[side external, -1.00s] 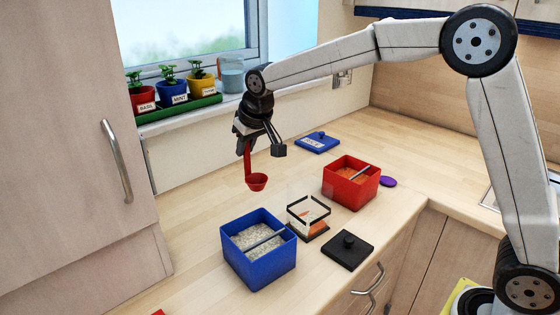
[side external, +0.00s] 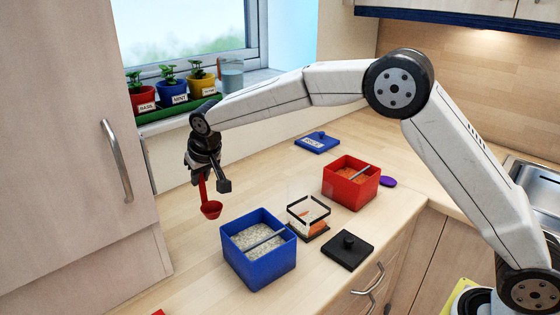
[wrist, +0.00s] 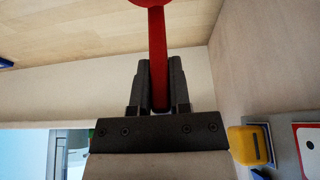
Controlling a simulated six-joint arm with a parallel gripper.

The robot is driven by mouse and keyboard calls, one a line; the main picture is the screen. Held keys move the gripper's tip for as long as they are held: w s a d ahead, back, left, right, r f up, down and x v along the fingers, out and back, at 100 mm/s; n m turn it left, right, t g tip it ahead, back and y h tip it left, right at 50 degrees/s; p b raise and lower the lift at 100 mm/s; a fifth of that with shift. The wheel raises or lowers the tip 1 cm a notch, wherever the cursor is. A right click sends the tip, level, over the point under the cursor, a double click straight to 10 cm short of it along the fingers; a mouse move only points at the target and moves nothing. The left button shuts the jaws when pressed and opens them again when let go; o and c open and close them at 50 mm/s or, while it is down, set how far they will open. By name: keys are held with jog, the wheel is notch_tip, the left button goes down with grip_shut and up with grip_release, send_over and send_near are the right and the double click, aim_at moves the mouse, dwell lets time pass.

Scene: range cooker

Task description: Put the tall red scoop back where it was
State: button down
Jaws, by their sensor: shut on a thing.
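The tall red scoop (side external: 211,209) hangs upright from my gripper (side external: 203,176), its bowl low and its handle up between the fingers. In the wrist view, my gripper (wrist: 160,95) is shut on the handle of the scoop (wrist: 157,50), and the bowl is mostly cut off at the top edge. The scoop is held in the air, to the left of and behind the blue box (side external: 258,272) of pale grains. I cannot tell its exact height above the worktop.
A red box (side external: 349,196) with orange contents, a clear dark-framed container (side external: 308,222), a black lid (side external: 347,250) and a blue lid (side external: 318,142) stand on the worktop. Plant pots (side external: 173,92) line the sill. A tall cabinet (side external: 75,140) rises close at left.

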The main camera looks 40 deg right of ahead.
aim_at(207, 204)
jog(key=shift+f, duration=4.75)
jog(key=shift+f, duration=0.1)
jog(key=c, duration=0.6)
grip_release()
jog(key=shift+v, duration=6.1)
jog(key=s+d+f, duration=0.3)
jog(key=s+d, duration=0.2)
jog(key=s, duration=0.4)
jog(key=s+d+f+g, duration=0.1)
jog(key=s+d+f, duration=0.2)
jog(key=s, duration=0.6)
jog(key=s+d+f+g, duration=0.1)
jog(key=s+d+f, duration=0.1)
jog(key=s+d, duration=0.5)
jog(key=shift+s+d+f, duration=0.1)
jog(key=shift+s+f, duration=0.1)
jog(key=shift+s, duration=0.4)
jog(key=shift+s+f, duration=0.2)
jog(key=shift+s, duration=0.35)
